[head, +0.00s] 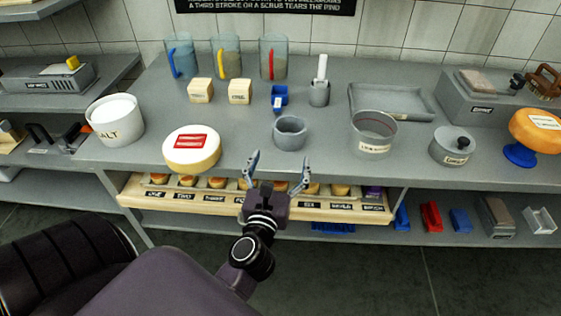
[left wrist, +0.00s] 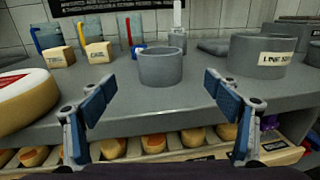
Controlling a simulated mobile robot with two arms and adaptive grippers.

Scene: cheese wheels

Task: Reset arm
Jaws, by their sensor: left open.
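My left gripper (head: 277,175) is open and empty in front of the table's front edge. Its two fingers also show spread apart in the left wrist view (left wrist: 160,110). A small grey cup (head: 290,133) stands on the table just beyond the fingertips, and it appears between and beyond the fingers in the left wrist view (left wrist: 160,68). Nothing touches the fingers that I can see. My right gripper is in neither view.
A cheese wheel (head: 192,149) with a red label lies left of the cup. A salt tub (head: 115,121), a grey labelled pot (head: 374,133) and a lidded pot (head: 452,147) stand on the grey table (head: 250,168). A wooden rack (head: 150,201) of small cheeses sits below the edge.

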